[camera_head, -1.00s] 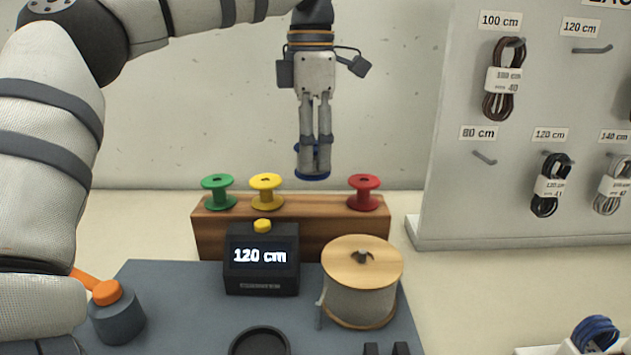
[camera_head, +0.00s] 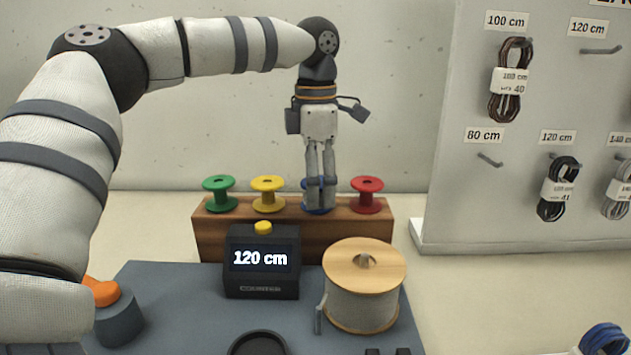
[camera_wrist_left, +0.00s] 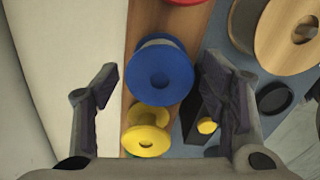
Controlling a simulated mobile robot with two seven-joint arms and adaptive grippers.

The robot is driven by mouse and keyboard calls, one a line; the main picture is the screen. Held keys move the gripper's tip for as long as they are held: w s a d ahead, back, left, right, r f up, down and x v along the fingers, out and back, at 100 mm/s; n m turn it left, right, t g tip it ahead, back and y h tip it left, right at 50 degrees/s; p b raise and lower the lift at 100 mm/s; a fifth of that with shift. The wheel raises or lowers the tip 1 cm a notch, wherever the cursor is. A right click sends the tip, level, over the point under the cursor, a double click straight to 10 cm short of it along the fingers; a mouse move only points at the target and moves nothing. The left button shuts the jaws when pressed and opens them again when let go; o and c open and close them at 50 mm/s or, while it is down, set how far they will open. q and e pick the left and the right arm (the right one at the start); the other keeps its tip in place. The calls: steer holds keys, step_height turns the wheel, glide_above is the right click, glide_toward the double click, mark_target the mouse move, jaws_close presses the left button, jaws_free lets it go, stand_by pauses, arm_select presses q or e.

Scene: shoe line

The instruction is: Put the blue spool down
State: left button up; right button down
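The blue spool (camera_head: 318,194) stands upright on the wooden rack (camera_head: 290,238), between the yellow spool (camera_head: 268,193) and the red spool (camera_head: 367,194). My left gripper (camera_head: 320,205) points straight down over it, with its fingers around the spool. In the left wrist view the blue spool (camera_wrist_left: 160,72) lies between the two fingers (camera_wrist_left: 158,78), with a small gap on each side. The left gripper is open. The spool's far side and part of its core are hidden by the fingers in the head view. My right gripper is not seen.
A green spool (camera_head: 219,193) stands at the rack's left end. In front are a counter reading 120 cm (camera_head: 262,262) and a large cord reel (camera_head: 362,290) on a grey mat. A pegboard (camera_head: 450,190) with cord bundles stands at the right.

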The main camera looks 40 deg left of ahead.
arm_select(q)
steer(key=shift+r, duration=0.1)
step_height(320, 180, up, 12)
steer(key=shift+b, duration=0.35)
stand_by(0.4)
